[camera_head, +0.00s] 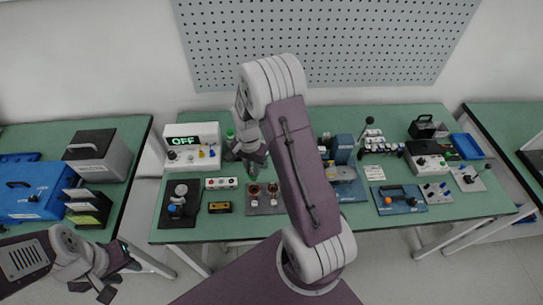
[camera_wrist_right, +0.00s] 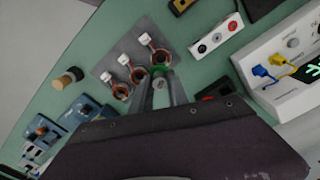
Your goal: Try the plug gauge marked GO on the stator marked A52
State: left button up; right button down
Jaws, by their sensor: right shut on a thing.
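My right gripper (camera_head: 254,158) reaches over the table from above, and in the right wrist view its fingers (camera_wrist_right: 161,86) are shut on a small grey piece with a green part (camera_wrist_right: 158,70), apparently a plug gauge. Its marking is not readable. In that view the green part overlaps the nearest copper-wound stator (camera_wrist_right: 160,55); I cannot tell whether it is inside or only in front. Two more stators, middle (camera_wrist_right: 137,75) and far (camera_wrist_right: 120,91), stand in a row, each with a white tag too small to read. The grey plate (camera_wrist_right: 122,48) carries them. My left gripper (camera_head: 117,283) is open, empty, away from the table.
A black stand (camera_head: 177,221), a yellow-and-black box (camera_head: 220,207) and a white socket strip (camera_head: 221,183) are left of the stators. Blue fixtures (camera_head: 400,200) are at the right. My right arm hides the table's middle.

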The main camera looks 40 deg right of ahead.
aim_at(253, 177)
jog(key=shift+w+a+f, duration=0.1)
jog(key=shift+w+f, duration=0.05)
jog(key=shift+w, duration=0.15)
jog(key=shift+s+f+b, duration=0.3)
jog(key=shift+f+b, duration=0.05)
jog(key=shift+b, duration=0.2)
notch_tip(253, 177, down, 5)
jog(key=b, duration=0.4)
jog(key=shift+w, duration=0.15)
jog(key=shift+f, duration=0.1)
jog(key=shift+f+b, duration=0.35)
jog(key=shift+f, duration=0.1)
dwell(1.6)
jog(key=shift+r+p, duration=0.7)
jog(key=shift+r, duration=0.05)
